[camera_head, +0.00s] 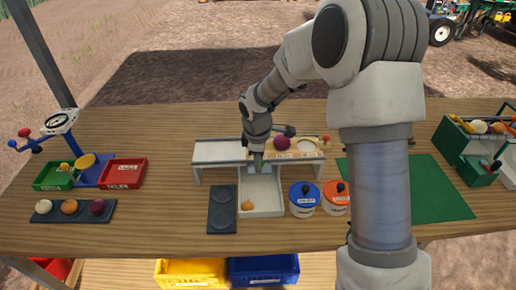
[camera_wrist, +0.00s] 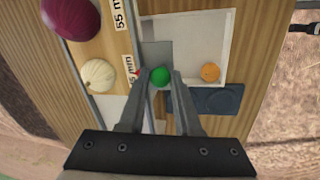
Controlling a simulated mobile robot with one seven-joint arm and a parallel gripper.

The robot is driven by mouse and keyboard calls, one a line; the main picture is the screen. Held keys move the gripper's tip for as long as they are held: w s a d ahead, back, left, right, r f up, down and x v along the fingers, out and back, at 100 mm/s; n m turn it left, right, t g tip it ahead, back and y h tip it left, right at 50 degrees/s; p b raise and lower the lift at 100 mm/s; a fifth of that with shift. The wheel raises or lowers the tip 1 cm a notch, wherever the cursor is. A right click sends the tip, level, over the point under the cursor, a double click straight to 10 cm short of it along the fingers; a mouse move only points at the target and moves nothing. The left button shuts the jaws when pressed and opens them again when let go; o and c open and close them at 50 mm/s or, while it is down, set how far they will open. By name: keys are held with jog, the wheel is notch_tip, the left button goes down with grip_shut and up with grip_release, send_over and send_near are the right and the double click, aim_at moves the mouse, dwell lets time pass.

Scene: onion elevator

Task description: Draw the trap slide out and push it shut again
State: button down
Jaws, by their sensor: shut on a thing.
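The trap slide shows in the wrist view as a grey plate (camera_wrist: 156,52) with a round green knob (camera_wrist: 160,76). My gripper (camera_wrist: 158,80) has a finger on each side of the knob and is shut on it. In the head view my gripper (camera_head: 257,162) points down at the front edge of the sizing board (camera_head: 312,155), above the back of a white tray (camera_head: 281,196). The slide is mostly hidden behind my gripper there. From these views I cannot tell exactly how far the slide is out.
A small orange onion (camera_head: 248,205) lies in the tray. A red onion (camera_head: 282,143) and a pale onion (camera_wrist: 98,75) are on the board.

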jog(key=shift+w, duration=0.5)
jog(key=c, duration=0.5)
grip_release()
jog(key=shift+r+p, duration=2.4)
jog(key=shift+r, duration=0.65)
